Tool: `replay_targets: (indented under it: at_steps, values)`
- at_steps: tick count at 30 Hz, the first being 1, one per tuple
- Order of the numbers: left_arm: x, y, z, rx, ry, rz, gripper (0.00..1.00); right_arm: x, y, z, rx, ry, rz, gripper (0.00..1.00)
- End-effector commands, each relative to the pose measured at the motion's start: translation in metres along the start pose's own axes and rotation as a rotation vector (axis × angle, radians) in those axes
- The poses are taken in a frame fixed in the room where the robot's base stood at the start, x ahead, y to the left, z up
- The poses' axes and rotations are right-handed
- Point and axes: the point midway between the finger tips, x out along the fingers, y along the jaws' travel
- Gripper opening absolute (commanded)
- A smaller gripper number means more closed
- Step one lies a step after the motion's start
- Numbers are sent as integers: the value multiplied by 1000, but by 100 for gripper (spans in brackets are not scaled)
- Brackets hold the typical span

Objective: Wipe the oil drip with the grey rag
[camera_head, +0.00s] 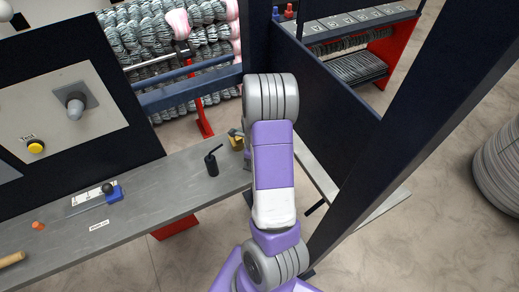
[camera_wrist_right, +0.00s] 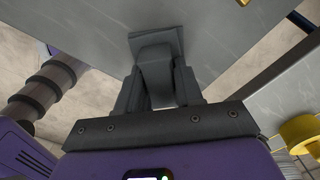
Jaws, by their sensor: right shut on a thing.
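In the right wrist view, my right gripper (camera_wrist_right: 160,92) is shut on a grey piece that looks like the grey rag (camera_wrist_right: 155,45). The rag sticks out beyond the fingertips, over a grey flat surface. I cannot tell whether it touches that surface. In the head view, my purple and grey arm stands in the middle and hides its gripper and the rag. I cannot make out the oil drip in either view. My left gripper is not in view.
A grey bench (camera_head: 140,212) runs along the left. On it stand a black spouted can (camera_head: 212,163), a brass-coloured piece (camera_head: 236,140) and a blue block (camera_head: 113,194). A dark post (camera_head: 415,120) rises to the right of my arm.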

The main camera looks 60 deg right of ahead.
Motion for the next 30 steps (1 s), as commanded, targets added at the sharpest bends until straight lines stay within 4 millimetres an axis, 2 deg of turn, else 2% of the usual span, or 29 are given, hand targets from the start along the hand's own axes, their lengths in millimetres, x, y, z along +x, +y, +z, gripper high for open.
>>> replay_targets:
  at_steps: [4,21,30]
  values:
    - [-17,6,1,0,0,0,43,-27,0,-2,3,-1,-1,7]
    - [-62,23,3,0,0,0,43,-76,-1,-8,14,0,0,7]
    - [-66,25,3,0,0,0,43,-80,-1,-9,16,0,0,7]
